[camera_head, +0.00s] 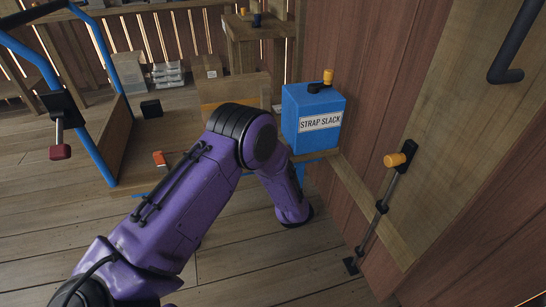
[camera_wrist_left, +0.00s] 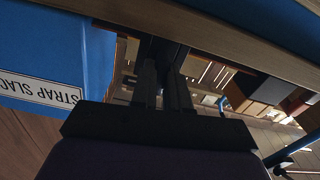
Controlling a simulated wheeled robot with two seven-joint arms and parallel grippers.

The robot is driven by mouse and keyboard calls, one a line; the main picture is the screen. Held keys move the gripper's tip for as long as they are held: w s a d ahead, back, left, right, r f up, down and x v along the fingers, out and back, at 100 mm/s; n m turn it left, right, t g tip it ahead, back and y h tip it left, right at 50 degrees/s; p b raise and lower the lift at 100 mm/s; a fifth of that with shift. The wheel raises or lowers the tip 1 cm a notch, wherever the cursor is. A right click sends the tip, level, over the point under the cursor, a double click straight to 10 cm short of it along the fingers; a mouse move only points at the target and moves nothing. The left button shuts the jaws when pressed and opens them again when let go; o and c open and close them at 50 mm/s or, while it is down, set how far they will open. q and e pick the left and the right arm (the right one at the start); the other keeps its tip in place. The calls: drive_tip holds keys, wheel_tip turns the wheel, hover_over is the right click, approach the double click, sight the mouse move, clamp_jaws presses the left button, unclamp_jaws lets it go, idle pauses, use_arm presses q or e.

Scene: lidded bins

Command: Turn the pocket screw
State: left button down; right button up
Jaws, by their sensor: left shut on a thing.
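My purple left arm reaches across the middle of the head view, and its gripper is hidden there. In the left wrist view my left gripper (camera_wrist_left: 164,74) has both black fingers close together, shut on a dark part (camera_wrist_left: 165,46) just under a wooden edge (camera_wrist_left: 195,28). The held part is mostly hidden by the fingers and in shade, so I cannot tell whether it is the pocket screw. No other pocket screw can be made out. My right gripper is not in view.
A blue-framed cart (camera_head: 100,150) stands left.

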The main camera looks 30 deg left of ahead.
use_arm(q)
drive_tip(key=shift+w+a+r+m+p, duration=0.1)
drive_tip(key=shift+r+m+p, duration=0.2)
drive_tip(key=shift+m, duration=0.2)
drive_tip(key=shift+f, duration=0.1)
drive_tip(key=c, duration=1.1)
unclamp_jaws()
drive_tip(key=shift+f, duration=0.15)
drive_tip(key=p+v, duration=0.2)
drive_tip(key=v, duration=0.8)
drive_tip(key=shift+d, duration=0.25)
